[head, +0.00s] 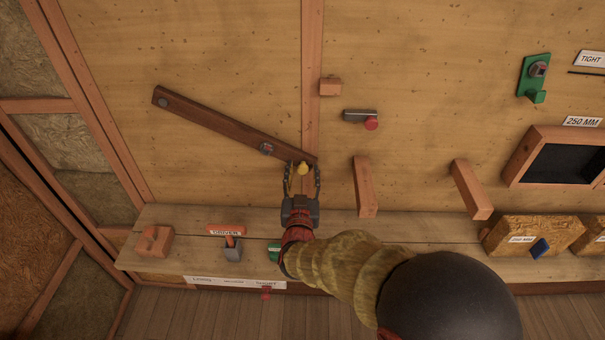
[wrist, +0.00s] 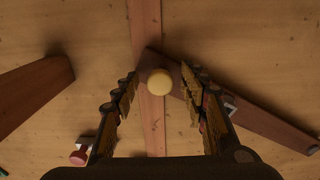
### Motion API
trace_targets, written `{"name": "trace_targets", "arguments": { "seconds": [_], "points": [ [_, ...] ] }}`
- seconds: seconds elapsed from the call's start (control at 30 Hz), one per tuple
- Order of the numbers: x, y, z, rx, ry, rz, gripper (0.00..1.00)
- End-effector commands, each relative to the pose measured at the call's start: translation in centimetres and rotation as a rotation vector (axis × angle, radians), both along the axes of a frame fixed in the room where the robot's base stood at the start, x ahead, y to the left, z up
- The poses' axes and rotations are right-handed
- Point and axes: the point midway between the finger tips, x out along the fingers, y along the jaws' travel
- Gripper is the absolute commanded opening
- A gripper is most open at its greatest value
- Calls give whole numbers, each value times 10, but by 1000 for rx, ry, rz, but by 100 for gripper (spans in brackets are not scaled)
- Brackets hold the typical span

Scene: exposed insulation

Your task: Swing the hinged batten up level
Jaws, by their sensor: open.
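The hinged batten (head: 205,118) is a dark brown board on the plywood wall. It slopes from a bolt at its upper left end down to its lower right end. A yellow knob (head: 302,169) sits at that low right end. My gripper (head: 303,178) is open with its fingers on either side of the knob. In the wrist view the knob (wrist: 159,82) lies between the open fingertips, with a gap on each side, and the batten (wrist: 255,120) runs off to the lower right. I cannot tell how deep the knob is between the fingers.
A small wooden block (head: 330,86) and a grey latch with a red knob (head: 360,116) are on the wall to the upper right. Two wooden brackets (head: 364,188) (head: 470,190) stick out at right. A bench (head: 175,218) holding several items runs below.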

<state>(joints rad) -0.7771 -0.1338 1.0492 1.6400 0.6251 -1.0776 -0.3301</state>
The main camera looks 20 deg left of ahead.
Motion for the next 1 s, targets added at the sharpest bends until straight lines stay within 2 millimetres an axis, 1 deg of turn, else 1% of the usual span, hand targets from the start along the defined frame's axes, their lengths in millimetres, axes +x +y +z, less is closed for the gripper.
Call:
{"name": "trace_targets", "arguments": {
  "seconds": [0.07,0.8,1.0],
  "points": [
    [0,0,0,0,0,0,41],
    [0,0,0,0,1,0,0],
    [0,0,0,0,1,0,0]
  ]
}}
